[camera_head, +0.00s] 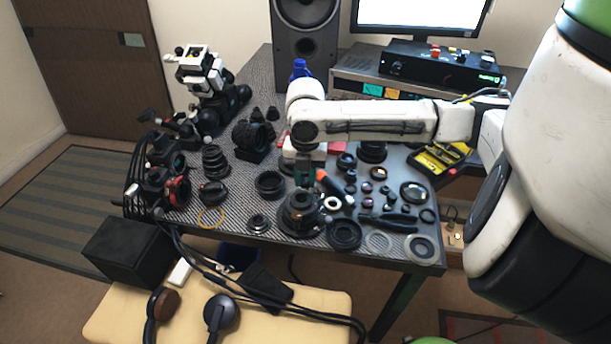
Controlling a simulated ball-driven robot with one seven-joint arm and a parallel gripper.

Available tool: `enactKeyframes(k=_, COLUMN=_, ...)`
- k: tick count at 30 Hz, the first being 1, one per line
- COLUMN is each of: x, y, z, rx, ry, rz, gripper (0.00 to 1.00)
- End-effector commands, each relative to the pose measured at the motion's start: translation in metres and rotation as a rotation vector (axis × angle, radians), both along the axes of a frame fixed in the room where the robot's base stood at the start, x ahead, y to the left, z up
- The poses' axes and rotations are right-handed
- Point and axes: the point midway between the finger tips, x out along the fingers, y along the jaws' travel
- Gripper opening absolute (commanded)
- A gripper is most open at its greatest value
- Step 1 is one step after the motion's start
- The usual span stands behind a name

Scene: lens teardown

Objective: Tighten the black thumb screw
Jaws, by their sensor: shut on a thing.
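My white arm reaches in from the right, and my gripper (304,178) points down over the dark round lens fixture (300,215) near the front edge of the table. Its fingers are shut on a small dark part at the top of this fixture, in the place of the black thumb screw. The screw itself is hidden by the fingers and too small to make out. The fixture stands upright on the grey table (232,190).
An orange-handled tool (334,188) lies close to the right of the gripper. Lens rings, including a black ring (344,234), and small parts crowd the right side. A black lens ring (270,184) stands at left.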

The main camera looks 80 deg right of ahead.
Motion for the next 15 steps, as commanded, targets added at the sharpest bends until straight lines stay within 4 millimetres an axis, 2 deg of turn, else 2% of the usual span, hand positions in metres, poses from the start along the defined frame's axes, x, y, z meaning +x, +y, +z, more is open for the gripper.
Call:
enactKeyframes(k=1, x=0.0000, y=0.0000, z=0.0001, rx=0.000, ry=0.000, rz=0.000, gripper=0.16)
enactKeyframes(k=6, x=0.0000, y=0.0000, z=0.0001, rx=0.000, ry=0.000, rz=0.000, gripper=0.00)
enactKeyframes(k=15, x=0.0001, y=0.0000, z=0.0009, rx=0.001, ry=-0.001, rz=-0.021, gripper=0.00)
